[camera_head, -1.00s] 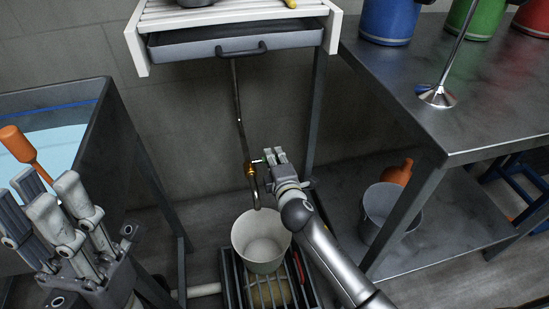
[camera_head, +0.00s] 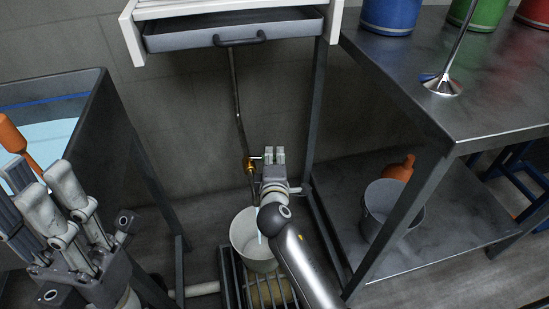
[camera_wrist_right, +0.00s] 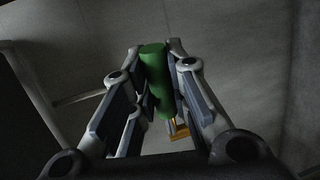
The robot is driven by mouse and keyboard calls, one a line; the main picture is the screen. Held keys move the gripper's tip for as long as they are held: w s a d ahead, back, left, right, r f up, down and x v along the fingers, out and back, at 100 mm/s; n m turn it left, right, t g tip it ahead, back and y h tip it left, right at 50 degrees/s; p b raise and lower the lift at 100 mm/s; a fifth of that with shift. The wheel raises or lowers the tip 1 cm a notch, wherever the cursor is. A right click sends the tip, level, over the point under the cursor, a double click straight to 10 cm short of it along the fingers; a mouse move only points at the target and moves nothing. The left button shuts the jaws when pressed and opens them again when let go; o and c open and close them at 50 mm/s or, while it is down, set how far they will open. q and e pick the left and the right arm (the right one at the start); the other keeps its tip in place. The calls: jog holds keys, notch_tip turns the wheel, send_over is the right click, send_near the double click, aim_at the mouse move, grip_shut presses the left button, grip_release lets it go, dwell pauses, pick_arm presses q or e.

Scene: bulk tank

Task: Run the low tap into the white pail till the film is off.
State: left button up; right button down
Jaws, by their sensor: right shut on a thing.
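The low tap (camera_head: 249,164) is a brass fitting on a thin pipe against the wall, under the white-slatted unit. My right gripper (camera_head: 274,156) is beside it, shut on a green handle (camera_wrist_right: 154,72), which stands between the fingers in the right wrist view; brass (camera_wrist_right: 179,128) shows just beyond. A thin pale stream (camera_head: 260,225) falls into the white pail (camera_head: 243,226). The pail stands upright on a floor grate; my right arm hides its right side and part of the spout. My left gripper (camera_head: 45,180) is at the lower left, its fingers apart.
A dark tank (camera_head: 85,105) with pale blue liquid stands at left, with an orange handle (camera_head: 14,142) near my left fingers. A steel table (camera_head: 480,115) stands at right, with a grey bucket (camera_head: 390,212) on its lower shelf.

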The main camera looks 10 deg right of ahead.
jog(key=c, duration=1.4)
grip_release()
jog(key=shift+o, duration=0.2)
jog(key=v, duration=1.2)
jog(key=shift+c, duration=0.5)
